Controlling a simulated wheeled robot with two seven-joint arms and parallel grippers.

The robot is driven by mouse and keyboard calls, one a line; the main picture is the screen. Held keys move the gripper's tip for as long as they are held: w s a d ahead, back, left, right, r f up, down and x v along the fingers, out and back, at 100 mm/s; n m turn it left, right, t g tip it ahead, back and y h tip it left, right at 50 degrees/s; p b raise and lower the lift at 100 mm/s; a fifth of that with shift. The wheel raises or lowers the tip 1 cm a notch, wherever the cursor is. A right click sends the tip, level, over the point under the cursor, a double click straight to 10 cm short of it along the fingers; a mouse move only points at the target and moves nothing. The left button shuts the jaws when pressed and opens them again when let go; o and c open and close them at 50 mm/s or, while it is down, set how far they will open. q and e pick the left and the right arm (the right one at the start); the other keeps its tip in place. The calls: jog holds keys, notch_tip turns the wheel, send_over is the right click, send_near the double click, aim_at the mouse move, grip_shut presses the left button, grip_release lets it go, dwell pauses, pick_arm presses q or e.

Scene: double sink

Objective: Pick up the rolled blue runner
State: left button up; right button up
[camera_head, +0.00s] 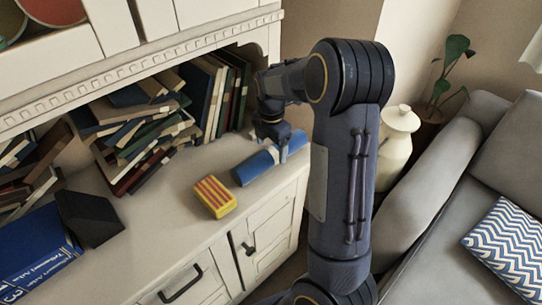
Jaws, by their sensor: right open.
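The rolled blue runner (256,167) lies on the white cabinet top, near its right end. It is a short blue cylinder, set at a slant. My right gripper (283,156) is directly over the right part of the roll, pointing down, with its jaws open. Its fingers overlap the roll in the picture, and I cannot tell whether they touch it. My right arm comes up from the bottom and hides what is behind it. My left gripper is not in view.
A yellow and red striped box (214,197) lies left of the runner. A black angular object (88,218) and blue books (35,250) are farther left. A grey sofa (440,170) and a cream vase (396,140) are at the right.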

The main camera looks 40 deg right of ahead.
aim_at(271, 149)
jog(key=shift+f, duration=2)
jog(key=c, duration=1.1)
jog(key=shift+w, duration=0.1)
jog(key=shift+c, duration=0.5)
jog(key=shift+r, duration=0.15)
